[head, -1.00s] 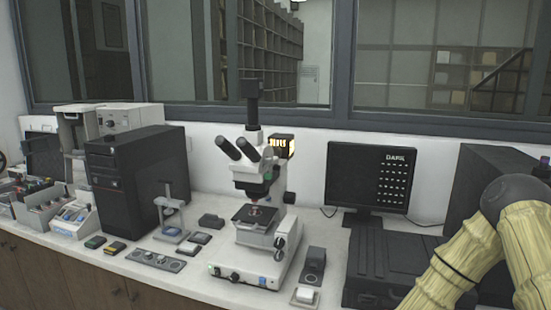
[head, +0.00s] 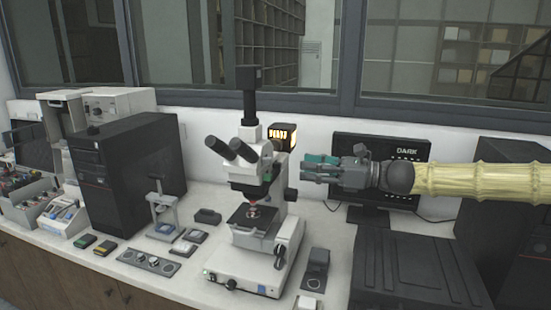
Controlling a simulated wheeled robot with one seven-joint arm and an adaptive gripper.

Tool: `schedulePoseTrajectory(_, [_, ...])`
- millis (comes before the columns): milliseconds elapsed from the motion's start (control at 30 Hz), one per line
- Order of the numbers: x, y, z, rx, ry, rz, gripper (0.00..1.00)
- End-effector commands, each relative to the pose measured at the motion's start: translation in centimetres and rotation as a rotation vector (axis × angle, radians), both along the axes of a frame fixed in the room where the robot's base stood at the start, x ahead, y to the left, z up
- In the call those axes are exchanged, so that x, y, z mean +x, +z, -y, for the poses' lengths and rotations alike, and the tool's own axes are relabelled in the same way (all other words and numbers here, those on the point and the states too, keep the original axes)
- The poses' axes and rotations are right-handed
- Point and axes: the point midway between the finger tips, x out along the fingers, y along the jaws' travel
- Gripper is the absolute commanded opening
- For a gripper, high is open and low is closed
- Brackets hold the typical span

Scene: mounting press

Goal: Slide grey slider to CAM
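The white microscope (head: 262,225) stands in the middle of the bench, with black eyepieces (head: 232,148) to the left and a black camera tube (head: 249,105) on top. I cannot make out a grey slider or a CAM mark at this size. My gripper (head: 305,169) points left, in front of the monitor and just right of the microscope head in the picture. Its teal and grey fingers show, but I cannot tell if they are open or shut. No object shows in it.
The monitor (head: 372,202) reads DARK and is partly hidden by my arm. A lit lamp box (head: 282,137) is behind the microscope. A black case (head: 418,272) lies at right, and a black computer tower (head: 128,180) stands at left.

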Motion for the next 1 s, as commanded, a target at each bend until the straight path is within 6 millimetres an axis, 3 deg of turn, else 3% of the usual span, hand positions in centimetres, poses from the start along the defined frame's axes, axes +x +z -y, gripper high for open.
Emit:
schedulePoseTrajectory(167, [0.3,0.7,-0.1,0.013,-0.006,-0.001,0.38])
schedulePoseTrajectory(700, [2.6,0.7,-7.4,0.010,-0.006,-0.003,0.38])
schedulePoseTrajectory(1000, [3.3,0.6,-9.5,0.010,-0.006,-0.001,0.38])
